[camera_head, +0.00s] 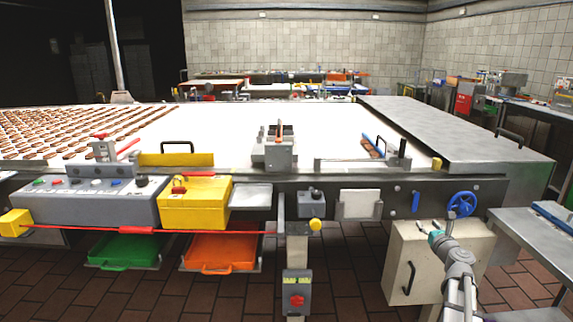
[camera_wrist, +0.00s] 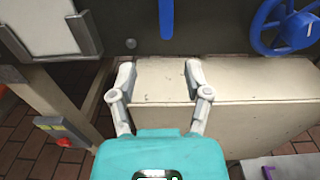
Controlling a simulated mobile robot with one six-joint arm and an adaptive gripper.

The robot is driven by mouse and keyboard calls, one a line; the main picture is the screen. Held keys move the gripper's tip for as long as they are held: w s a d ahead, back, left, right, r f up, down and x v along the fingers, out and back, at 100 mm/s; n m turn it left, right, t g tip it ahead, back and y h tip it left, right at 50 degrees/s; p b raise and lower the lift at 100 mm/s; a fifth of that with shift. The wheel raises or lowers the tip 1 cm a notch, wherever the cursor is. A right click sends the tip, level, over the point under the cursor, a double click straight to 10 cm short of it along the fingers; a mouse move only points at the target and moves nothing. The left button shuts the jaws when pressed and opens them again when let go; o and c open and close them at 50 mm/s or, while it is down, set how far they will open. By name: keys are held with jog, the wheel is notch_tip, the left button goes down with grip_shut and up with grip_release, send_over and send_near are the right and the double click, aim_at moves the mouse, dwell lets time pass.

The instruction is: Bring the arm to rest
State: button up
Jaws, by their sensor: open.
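My gripper (camera_wrist: 160,68) has its two grey fingers spread apart, with nothing between them. In the wrist view the fingers show in front of the top of a cream cabinet (camera_wrist: 225,105); I cannot tell whether they touch it. In the head view my gripper (camera_head: 434,235) is a small teal shape at the lower right. It is in front of the cream cabinet (camera_head: 405,268), below the blue handwheel (camera_head: 461,205). My arm reaches up to it from the bottom edge.
The blue handwheel (camera_wrist: 288,28) and a blue lever (camera_wrist: 166,18) are on the machine front beyond my fingers. A grey side table (camera_head: 525,235) stands at the right. Orange (camera_head: 222,252) and green (camera_head: 125,250) trays are under the conveyor. Tiled floor shows between them and the cabinet.

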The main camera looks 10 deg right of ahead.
jog(key=s+a+f+n+g+y, duration=0.2)
jog(key=a+f+n+g+y, duration=0.25)
jog(key=a+n, duration=0.8)
jog(key=s+a+f+n+g+y, duration=0.1)
jog(key=a+f+n+g+y, duration=0.2)
jog(key=a+f+n+g, duration=0.9)
jog(key=s+a+f+n+g+h, duration=0.2)
jog(key=s+a+n+h, duration=0.4)
jog(key=s+a+n, duration=0.85)
notch_tip(320, 180, up, 29)
jog(key=s+d+m+p, duration=0.1)
jog(key=m+p, duration=0.1)
jog(key=p, duration=2.7)
jog(key=shift+s+d+r, duration=0.15)
jog(key=shift+s+d, duration=0.15)
jog(key=shift+s, duration=0.1)
